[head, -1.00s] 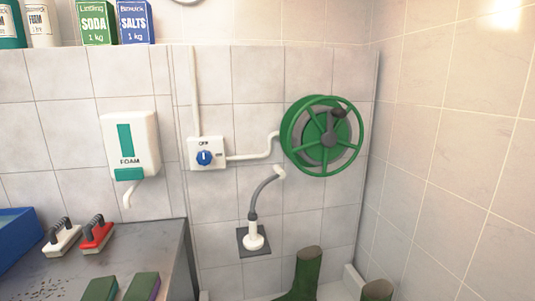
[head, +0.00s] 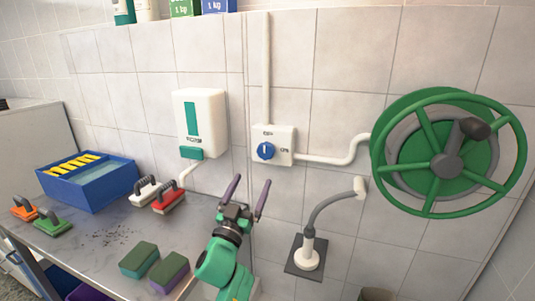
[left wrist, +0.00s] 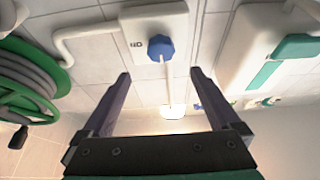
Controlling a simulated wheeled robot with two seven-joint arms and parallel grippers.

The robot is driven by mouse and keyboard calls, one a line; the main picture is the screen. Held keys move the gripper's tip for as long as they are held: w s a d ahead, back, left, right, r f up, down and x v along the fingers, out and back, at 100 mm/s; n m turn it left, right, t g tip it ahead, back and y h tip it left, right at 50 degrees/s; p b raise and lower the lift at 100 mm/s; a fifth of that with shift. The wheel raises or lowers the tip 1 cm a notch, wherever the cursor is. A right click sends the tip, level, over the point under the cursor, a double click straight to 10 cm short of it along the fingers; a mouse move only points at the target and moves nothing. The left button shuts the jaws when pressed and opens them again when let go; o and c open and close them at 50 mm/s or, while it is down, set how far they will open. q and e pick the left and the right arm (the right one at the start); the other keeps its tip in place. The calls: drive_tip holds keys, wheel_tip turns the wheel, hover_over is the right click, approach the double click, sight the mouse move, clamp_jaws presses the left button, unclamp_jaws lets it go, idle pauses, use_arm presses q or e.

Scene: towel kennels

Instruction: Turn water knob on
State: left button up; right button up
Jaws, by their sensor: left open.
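The water knob (head: 265,150) is a blue dial on a white wall box (head: 287,143) with OFF lettering above it. In the left wrist view the blue knob (left wrist: 160,47) shows beyond my fingers, near the gap between them. My left gripper (head: 247,192) is open and empty. In the head view it stands below the box, fingers pointing up, apart from the knob. In the left wrist view its two fingers (left wrist: 158,85) are spread wide. My right gripper is not in view.
A green hose reel (head: 447,152) is on the wall at right. A foam dispenser (head: 200,120) hangs left of the box. Below, a counter (head: 105,238) holds brushes, sponges and a blue tub (head: 92,190).

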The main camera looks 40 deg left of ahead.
sight(264, 154)
use_arm(q)
drive_tip(key=p+x, duration=0.2)
drive_tip(key=x, duration=0.9)
drive_tip(key=shift+w+a, duration=0.2)
drive_tip(key=shift+w, duration=0.1)
drive_tip(key=c, duration=1.4)
